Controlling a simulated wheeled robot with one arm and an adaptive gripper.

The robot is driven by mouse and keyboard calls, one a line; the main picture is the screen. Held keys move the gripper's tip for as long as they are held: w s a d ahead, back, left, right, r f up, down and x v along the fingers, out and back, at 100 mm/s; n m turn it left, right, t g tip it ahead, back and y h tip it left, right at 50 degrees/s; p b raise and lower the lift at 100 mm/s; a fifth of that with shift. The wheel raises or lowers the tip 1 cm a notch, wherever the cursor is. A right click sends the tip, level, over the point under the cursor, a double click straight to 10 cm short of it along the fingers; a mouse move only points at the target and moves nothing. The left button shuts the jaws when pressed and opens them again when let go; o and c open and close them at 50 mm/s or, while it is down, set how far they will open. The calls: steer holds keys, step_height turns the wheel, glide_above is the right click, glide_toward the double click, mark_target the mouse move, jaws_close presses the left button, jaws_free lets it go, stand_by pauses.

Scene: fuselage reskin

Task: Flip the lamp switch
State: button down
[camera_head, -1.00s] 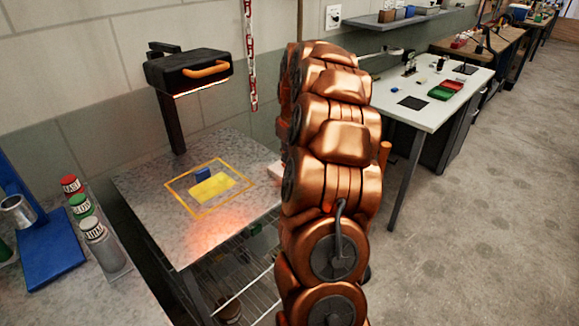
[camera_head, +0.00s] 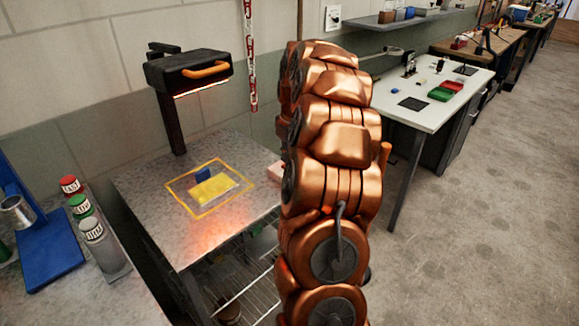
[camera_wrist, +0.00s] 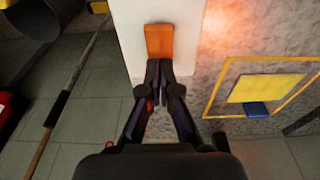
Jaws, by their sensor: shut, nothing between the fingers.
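In the wrist view an orange rocker switch (camera_wrist: 160,41) sits on a white box (camera_wrist: 187,22). My gripper (camera_wrist: 160,66) is shut and empty, with its fingertips at the lower edge of the orange rocker. I cannot tell whether they touch it. In the head view the black lamp (camera_head: 188,72) with an orange handle hangs on a dark post over the grey bench (camera_head: 150,185). Its underside glows orange-red. My copper arm hides my gripper and most of the white box (camera_head: 276,171) there.
A yellow sheet (camera_head: 213,189) and a small blue block (camera_head: 203,174) lie inside a yellow outline on the bench. Red, green and white-capped containers (camera_head: 90,230) stand at the left. In the wrist view a long pole (camera_wrist: 70,95) and a red object (camera_wrist: 8,108) are at the left.

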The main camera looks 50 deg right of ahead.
steer(key=shift+r+p, duration=0.5)
steer(key=shift+r, duration=2.4)
